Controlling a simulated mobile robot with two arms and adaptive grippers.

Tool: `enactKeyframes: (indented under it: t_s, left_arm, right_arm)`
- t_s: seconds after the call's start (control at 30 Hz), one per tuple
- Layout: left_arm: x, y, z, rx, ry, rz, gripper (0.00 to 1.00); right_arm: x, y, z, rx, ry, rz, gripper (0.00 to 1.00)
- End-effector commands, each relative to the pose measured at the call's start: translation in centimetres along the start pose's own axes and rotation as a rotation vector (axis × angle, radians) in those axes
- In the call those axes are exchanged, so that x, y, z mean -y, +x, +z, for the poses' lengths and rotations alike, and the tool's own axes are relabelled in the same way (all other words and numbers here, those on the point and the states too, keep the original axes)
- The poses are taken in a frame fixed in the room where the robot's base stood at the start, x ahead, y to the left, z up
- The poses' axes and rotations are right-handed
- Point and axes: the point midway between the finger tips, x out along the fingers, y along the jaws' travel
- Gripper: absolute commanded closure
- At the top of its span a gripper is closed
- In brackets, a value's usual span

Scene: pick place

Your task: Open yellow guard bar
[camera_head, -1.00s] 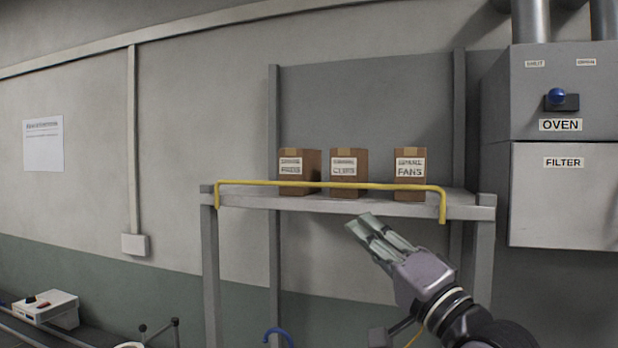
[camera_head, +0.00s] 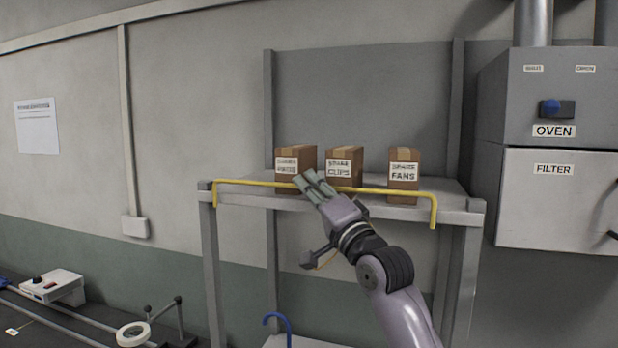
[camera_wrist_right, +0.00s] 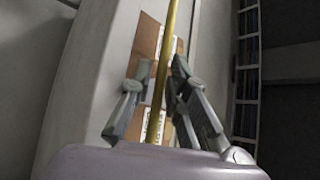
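The yellow guard bar (camera_head: 360,189) runs along the front edge of the grey shelf (camera_head: 455,214), with both ends bent down. It also shows in the right wrist view (camera_wrist_right: 155,122), running lengthwise between the two fingers. My right gripper (camera_head: 313,184) is at the bar's left half, in front of the left and middle boxes. In the wrist view the right gripper (camera_wrist_right: 158,95) has its fingers apart, one on each side of the bar. Whether either finger touches the bar cannot be told. My left gripper is not in view.
Three cardboard boxes stand on the shelf behind the bar: a left one (camera_head: 306,156), a clips box (camera_head: 340,168) and a fans box (camera_head: 403,172). A grey oven cabinet (camera_head: 555,200) is on the right. A blue hook (camera_head: 277,318) is below the shelf.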

Motion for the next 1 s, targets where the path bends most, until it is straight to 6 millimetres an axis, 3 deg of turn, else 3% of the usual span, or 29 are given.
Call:
enactKeyframes:
  t_s: [0.37,0.63,1.0]
  left_arm:
    - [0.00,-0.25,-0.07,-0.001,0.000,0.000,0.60]
    - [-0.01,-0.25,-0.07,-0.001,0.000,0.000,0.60]
    - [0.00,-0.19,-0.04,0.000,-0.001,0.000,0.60]
  right_arm:
    - [-0.03,0.53,0.04,0.000,0.000,0.000,0.84]
    - [-0.04,0.51,0.03,0.000,0.000,0.000,1.00]
    - [-0.11,0.48,0.03,0.000,-0.002,0.001,1.00]
